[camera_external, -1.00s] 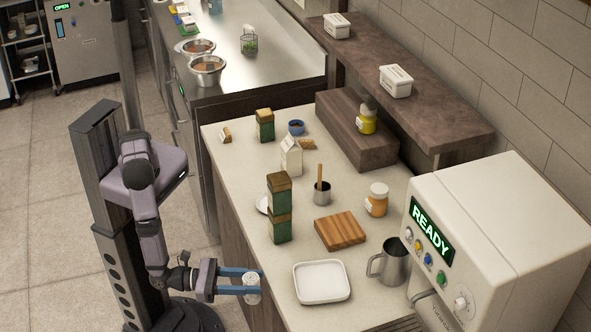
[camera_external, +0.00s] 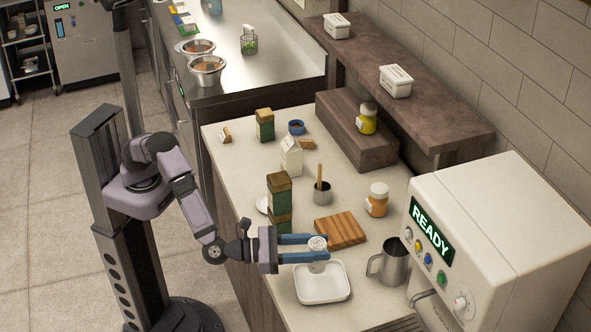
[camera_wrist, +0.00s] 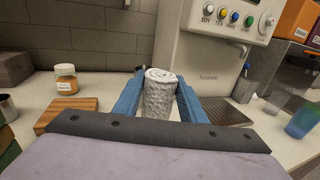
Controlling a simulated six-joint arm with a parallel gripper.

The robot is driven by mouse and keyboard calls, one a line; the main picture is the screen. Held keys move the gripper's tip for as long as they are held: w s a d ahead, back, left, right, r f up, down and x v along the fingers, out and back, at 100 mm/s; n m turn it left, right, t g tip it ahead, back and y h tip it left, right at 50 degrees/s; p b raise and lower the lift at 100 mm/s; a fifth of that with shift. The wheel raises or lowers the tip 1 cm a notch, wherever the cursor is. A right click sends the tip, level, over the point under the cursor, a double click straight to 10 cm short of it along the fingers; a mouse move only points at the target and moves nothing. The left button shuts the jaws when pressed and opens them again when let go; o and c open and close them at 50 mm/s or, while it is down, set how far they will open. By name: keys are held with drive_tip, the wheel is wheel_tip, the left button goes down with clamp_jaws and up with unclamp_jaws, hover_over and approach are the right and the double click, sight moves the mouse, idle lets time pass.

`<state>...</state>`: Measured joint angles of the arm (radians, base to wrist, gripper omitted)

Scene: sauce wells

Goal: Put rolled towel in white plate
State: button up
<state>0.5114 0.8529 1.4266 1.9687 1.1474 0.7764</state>
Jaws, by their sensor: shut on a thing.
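The rolled towel (camera_wrist: 159,97) is white and textured and stands upright between the blue fingers of my gripper (camera_wrist: 158,88) in the wrist view. In the external view my gripper (camera_external: 316,248) is shut on the towel (camera_external: 317,266), over the back edge of the white plate (camera_external: 322,298). The plate is a shallow square dish with rounded corners at the counter's front. The towel's lower end overlaps the plate in the picture; I cannot tell whether it touches.
A wooden board (camera_external: 340,230) lies just behind the plate, and a steel pitcher (camera_external: 391,263) stands to its right. Stacked green tins (camera_external: 279,207) stand behind my gripper. An orange-labelled jar (camera_external: 377,200) stands beyond the board.

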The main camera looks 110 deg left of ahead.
sight(324, 238)
drive_tip(key=shift+w+a+r, duration=0.3)
drive_tip(key=shift+a+r, duration=0.15)
drive_tip(key=shift+a, duration=0.15)
drive_tip(key=shift+w+a+r, duration=0.25)
drive_tip(key=shift+a+r, duration=0.15)
drive_tip(key=shift+a, duration=0.15)
drive_tip(key=shift+d+f+p, duration=0.1)
drive_tip(key=shift+f+p, duration=1.2)
drive_tip(key=shift+f, duration=3.75)
drive_tip(key=shift+f, duration=0.1)
drive_tip(key=o, duration=1.1)
drive_tip(key=shift+c, duration=0.2)
drive_tip(key=shift+r, duration=0.2)
drive_tip(key=b+v, duration=0.3)
drive_tip(key=v, duration=0.9)
drive_tip(key=shift+d+f, duration=0.1)
drive_tip(key=shift+f, duration=0.05)
